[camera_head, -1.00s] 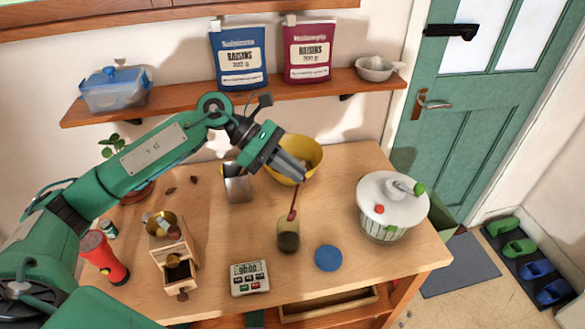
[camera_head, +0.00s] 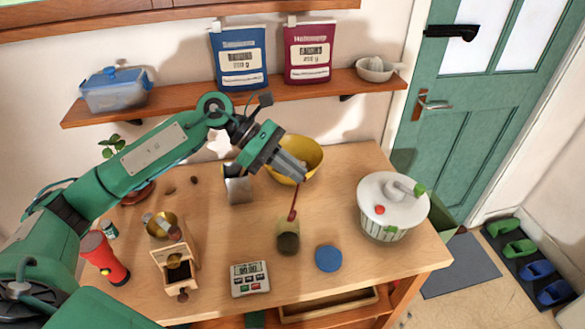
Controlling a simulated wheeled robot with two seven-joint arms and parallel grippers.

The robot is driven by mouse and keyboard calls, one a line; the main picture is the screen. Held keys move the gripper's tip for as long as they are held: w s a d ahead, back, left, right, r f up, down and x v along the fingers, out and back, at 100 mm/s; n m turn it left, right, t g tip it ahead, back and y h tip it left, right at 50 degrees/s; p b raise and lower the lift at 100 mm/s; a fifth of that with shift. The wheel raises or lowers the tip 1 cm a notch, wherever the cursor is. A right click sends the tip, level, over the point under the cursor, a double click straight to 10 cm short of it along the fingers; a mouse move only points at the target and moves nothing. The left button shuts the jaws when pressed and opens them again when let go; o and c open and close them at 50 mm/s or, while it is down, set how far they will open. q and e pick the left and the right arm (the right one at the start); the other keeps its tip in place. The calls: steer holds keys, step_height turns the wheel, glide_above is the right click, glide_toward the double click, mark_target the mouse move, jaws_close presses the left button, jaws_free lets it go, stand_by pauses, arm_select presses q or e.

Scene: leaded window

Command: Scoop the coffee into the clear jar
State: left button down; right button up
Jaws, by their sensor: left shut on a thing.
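The clear jar (camera_head: 288,238) stands on the wooden table, with dark coffee in its lower part. My left gripper (camera_head: 302,176) is shut on a thin dark red scoop (camera_head: 294,205) and holds it above the jar. The scoop's lower end is at the jar's mouth; I cannot tell whether it is inside. A wooden coffee grinder (camera_head: 176,268) with a brass bowl top stands at the left, its drawer open with dark coffee in it. A blue round lid (camera_head: 328,258) lies right of the jar. My right gripper is not in view.
A kitchen scale (camera_head: 250,279) stands at the front. A yellow bowl (camera_head: 308,152) and a metal cup (camera_head: 238,188) are behind the jar. A white salad spinner (camera_head: 392,205) stands right, a red flashlight (camera_head: 104,258) left. The table between jar and spinner is mostly clear.

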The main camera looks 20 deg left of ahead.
arm_select(q)
steer(key=shift+r+p, duration=0.65)
steer(key=shift+r, duration=1.8)
